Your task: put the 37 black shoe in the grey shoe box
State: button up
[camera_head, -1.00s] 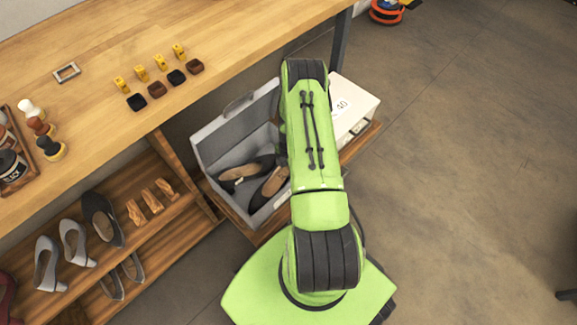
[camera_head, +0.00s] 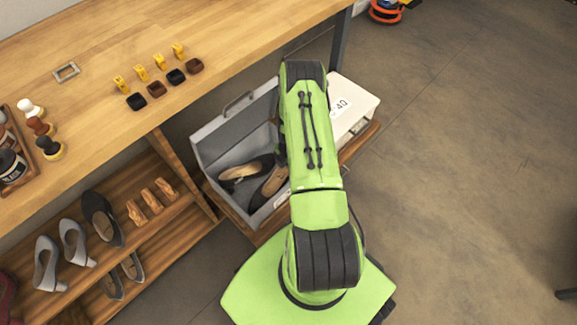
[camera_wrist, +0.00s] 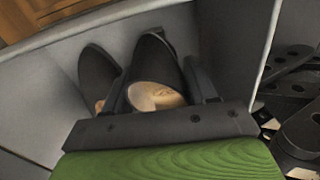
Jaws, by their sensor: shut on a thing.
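The grey shoe box (camera_head: 217,137) stands open on a low wooden shelf, with its lid raised at the back. Two black shoes lie inside it: a left one (camera_head: 246,170) and a right one (camera_head: 271,184). In the wrist view my gripper (camera_wrist: 170,92) is inside the box, shut on one black shoe (camera_wrist: 152,62). The other black shoe (camera_wrist: 97,75) lies close beside it on the left. My arm hides the gripper in the head view. No size number on the shoes is readable.
A white box (camera_head: 352,106) marked 40 stands right of the grey box. The wooden bench (camera_head: 95,50) is above left, with small brushes and tins. Grey heels (camera_head: 47,262) and another black shoe (camera_head: 101,216) sit on the lower rack.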

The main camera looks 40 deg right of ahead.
jog(key=o, duration=1.2)
notch_tip(320, 180, up, 16)
jog(key=p, duration=0.5)
jog(key=shift+f, duration=0.2)
